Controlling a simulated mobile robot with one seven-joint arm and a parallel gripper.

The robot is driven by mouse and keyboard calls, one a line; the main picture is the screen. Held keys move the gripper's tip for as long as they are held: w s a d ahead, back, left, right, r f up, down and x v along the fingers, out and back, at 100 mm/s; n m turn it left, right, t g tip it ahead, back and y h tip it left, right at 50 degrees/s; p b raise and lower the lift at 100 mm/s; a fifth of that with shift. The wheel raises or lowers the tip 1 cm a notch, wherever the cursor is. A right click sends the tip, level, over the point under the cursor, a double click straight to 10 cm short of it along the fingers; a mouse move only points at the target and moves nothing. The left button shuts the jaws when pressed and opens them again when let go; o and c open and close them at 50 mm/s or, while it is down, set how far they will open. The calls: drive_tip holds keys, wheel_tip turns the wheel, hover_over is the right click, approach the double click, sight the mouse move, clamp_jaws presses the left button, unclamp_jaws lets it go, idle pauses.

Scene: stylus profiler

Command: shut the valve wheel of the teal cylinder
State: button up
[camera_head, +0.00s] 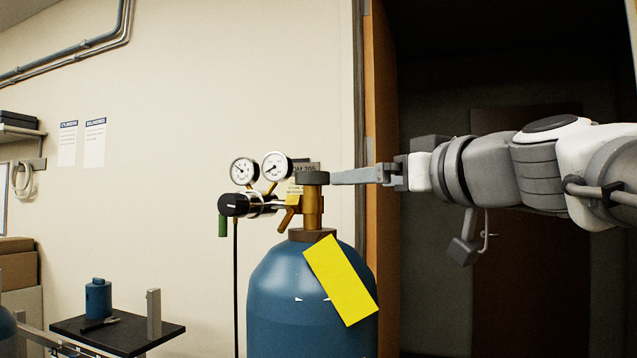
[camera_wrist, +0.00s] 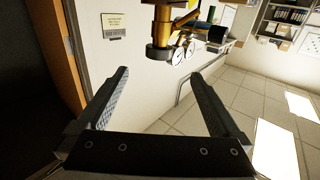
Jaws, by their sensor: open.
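The teal cylinder (camera_head: 272,290) stands upright at the centre of the head view, with a yellow tag (camera_head: 340,280) on its shoulder. Its dark grey valve wheel (camera_head: 312,178) sits on top of the brass valve (camera_head: 312,207). My gripper (camera_head: 335,177) reaches in from the right at about wheel height, its fingertips close to the wheel's right side. In the wrist view my gripper (camera_wrist: 160,73) is open and empty. There the wheel (camera_wrist: 158,54) appears upside down, beyond the gap between the fingertips. I cannot tell whether a fingertip touches it.
Two gauges (camera_head: 258,168) and a regulator with a black knob (camera_head: 233,205) stick out left of the valve. A hose (camera_head: 236,280) hangs down from it. A wooden door frame (camera_head: 380,130) stands behind my gripper. A small black table (camera_head: 120,335) stands at lower left.

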sight(311, 185)
drive_tip(key=p+x, duration=0.4)
drive_tip(key=x, duration=1.3)
drive_tip(key=shift+w+a, duration=0.1)
drive_tip(key=shift+w, duration=0.1)
drive_tip(key=c, duration=1.3)
